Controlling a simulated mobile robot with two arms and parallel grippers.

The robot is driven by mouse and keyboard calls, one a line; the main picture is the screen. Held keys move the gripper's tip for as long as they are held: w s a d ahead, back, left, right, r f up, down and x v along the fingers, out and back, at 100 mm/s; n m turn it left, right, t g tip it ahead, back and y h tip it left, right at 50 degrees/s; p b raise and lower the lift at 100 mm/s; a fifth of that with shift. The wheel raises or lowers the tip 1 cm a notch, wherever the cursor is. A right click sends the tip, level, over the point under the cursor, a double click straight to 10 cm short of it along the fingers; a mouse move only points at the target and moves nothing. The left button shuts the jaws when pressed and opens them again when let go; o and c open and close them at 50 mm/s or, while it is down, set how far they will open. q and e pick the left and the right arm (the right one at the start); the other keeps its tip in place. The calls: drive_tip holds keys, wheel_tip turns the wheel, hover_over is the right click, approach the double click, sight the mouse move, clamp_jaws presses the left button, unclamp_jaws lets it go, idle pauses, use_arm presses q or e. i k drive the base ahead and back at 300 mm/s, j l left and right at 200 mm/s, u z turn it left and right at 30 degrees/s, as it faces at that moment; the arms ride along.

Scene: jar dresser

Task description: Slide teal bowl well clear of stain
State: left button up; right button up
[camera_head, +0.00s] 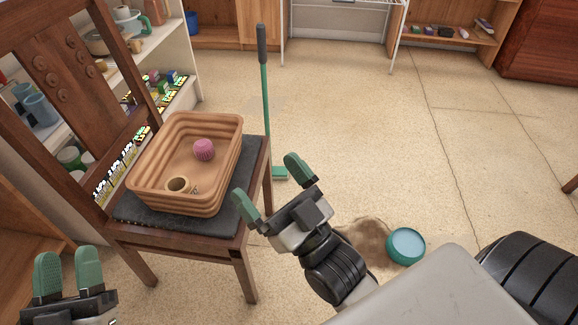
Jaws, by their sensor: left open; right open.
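The teal bowl (406,245) sits on the floor at the lower right of the middle. A brown stain (368,238) lies on the floor just left of the bowl, and the bowl's left side meets or overlaps its edge. My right gripper (267,181) is open and empty, with green fingertips, left of the stain and in front of the chair seat. Its wrist hides part of the stain's left side. My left gripper (61,272) is open and empty at the lower left corner, far from the bowl.
A wooden chair (180,233) holds a tan ribbed basket (226,165) with a pink ball (204,149) and a small ring-shaped item (178,185). Shelves (180,50) line the left. The floor beyond and right of the bowl is clear.

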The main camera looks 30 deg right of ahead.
sight(405, 246)
drive_tip(key=z, duration=2.1)
